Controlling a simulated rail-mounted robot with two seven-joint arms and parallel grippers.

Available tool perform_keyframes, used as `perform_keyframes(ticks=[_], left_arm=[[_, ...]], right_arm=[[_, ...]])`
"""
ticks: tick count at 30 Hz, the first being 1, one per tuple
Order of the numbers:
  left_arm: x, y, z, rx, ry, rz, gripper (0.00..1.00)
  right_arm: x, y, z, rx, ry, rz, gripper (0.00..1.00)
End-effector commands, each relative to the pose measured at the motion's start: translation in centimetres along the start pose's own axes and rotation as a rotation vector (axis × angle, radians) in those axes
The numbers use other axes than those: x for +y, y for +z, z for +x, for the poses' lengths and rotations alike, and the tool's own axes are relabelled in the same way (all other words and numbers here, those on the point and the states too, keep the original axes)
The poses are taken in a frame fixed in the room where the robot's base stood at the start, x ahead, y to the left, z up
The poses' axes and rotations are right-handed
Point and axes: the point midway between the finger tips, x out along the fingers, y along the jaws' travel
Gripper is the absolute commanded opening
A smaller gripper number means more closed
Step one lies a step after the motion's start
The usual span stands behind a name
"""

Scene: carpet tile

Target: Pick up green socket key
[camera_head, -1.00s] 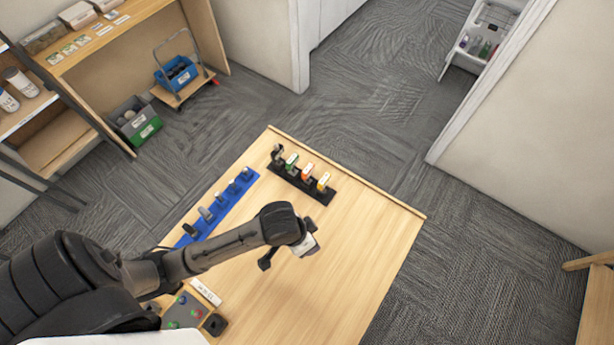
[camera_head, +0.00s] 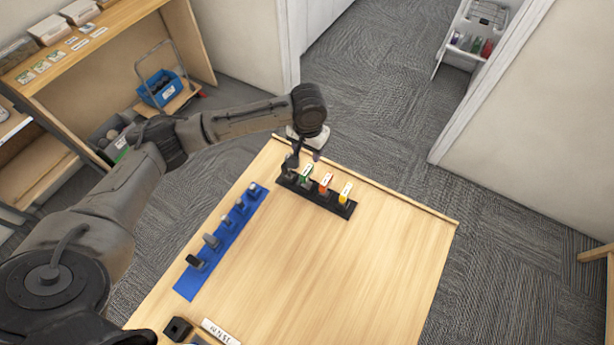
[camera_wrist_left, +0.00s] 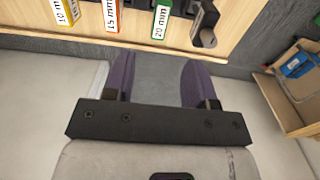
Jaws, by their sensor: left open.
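The green socket key (camera_head: 305,175) stands upright in a black rack (camera_head: 325,203) at the far end of the wooden table. In the left wrist view its green-edged label (camera_wrist_left: 161,20) reads 20 mm. My left gripper (camera_head: 303,158) is over the far edge of the table, close to the green key and the dark key beside it. In the left wrist view my left gripper (camera_wrist_left: 153,82) has its two purple fingers spread with nothing between them, and the green key lies beyond the fingertips. My right gripper is not in view.
An orange key (camera_head: 325,183) and a yellow key (camera_head: 345,193) stand in the same rack, with a dark key (camera_wrist_left: 205,24) on the other side. A blue strip (camera_head: 196,278) with several sockets lies along the table's left side. The table's middle is clear.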

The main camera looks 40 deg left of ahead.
Motion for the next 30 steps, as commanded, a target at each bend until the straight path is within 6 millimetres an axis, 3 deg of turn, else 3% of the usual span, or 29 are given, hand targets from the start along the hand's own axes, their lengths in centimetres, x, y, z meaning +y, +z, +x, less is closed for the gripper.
perform_keyframes(ticks=[9, 20, 30], left_arm=[[0.0, 0.1, 5.2, -0.002, -0.001, 0.001, 0.51], [0.1, 0.2, 7.4, -0.001, 0.000, 0.002, 0.51], [0.1, 0.6, 11.4, 0.000, -0.001, 0.004, 0.51]], right_arm=[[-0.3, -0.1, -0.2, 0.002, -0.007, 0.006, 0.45], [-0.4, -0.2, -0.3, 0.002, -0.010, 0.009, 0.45], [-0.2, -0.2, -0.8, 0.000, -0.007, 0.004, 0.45]])
